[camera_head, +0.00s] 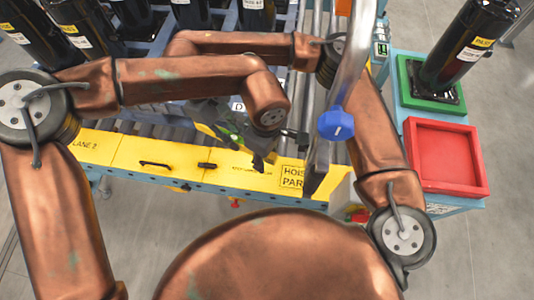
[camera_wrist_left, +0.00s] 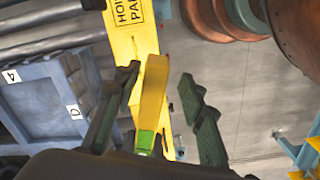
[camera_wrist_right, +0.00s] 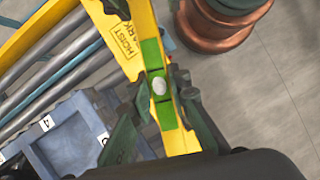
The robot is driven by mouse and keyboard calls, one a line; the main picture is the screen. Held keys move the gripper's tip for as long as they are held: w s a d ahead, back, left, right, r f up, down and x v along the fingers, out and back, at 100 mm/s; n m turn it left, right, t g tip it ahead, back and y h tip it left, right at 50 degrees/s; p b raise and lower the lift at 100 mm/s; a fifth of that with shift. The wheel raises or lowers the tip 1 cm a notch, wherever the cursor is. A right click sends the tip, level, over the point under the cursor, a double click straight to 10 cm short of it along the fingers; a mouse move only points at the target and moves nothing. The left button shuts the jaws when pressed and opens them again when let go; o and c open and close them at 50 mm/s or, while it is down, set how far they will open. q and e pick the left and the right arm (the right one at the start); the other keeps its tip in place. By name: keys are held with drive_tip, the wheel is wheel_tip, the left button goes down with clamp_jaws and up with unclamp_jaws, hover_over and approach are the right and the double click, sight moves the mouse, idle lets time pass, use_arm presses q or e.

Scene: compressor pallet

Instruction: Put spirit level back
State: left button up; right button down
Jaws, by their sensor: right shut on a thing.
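The spirit level is a yellow bar with a green middle. In the right wrist view the spirit level (camera_wrist_right: 157,85) runs lengthwise between the fingers of my right gripper (camera_wrist_right: 163,122), which is shut on it. In the head view the spirit level (camera_head: 207,130) is mostly hidden by my arms and grippers, above the yellow ledge. My left gripper (camera_head: 268,160) is the lower one there. In the left wrist view the level (camera_wrist_left: 153,88) shows between the spread fingers of my left gripper (camera_wrist_left: 160,105), with a clear gap on the right side.
The yellow ledge (camera_head: 130,152) fronts a roller conveyor and carries a hoist park label (camera_head: 293,177). A blue hoist pendant (camera_head: 336,124) hangs by a metal pole at right. A red tray (camera_head: 447,157) and a black cylinder (camera_head: 465,45) on a green base stand farther right.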

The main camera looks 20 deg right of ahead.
use_arm(q)
clamp_jaws()
use_arm(e)
drive_tip(key=shift+d, duration=0.1)
drive_tip(key=c, duration=1.7)
unclamp_jaws()
